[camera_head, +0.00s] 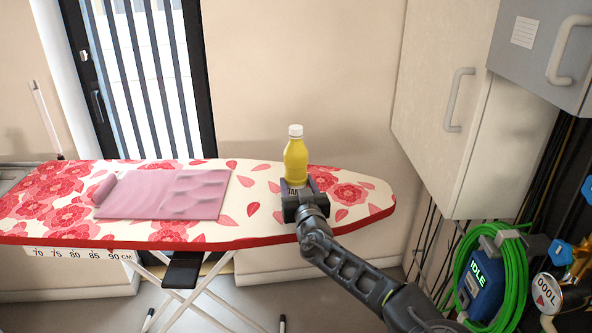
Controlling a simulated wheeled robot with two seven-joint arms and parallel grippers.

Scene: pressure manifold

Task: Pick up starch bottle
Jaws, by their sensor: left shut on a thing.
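The starch bottle (295,160) is yellow with a white cap. It is upright above the right part of the flowered ironing board (262,217). My left gripper (298,188) is at the bottle's lower part, shut on it. The gripper hides most of the bottle's base and label, so I cannot tell whether the base touches the board. My right gripper is not in view.
A folded pink cloth (165,194) lies on the board's left half. A wall cabinet (440,100) hangs at the right, above a green coiled hose (463,262) and a blue device (482,290). A barred door (150,80) stands behind.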

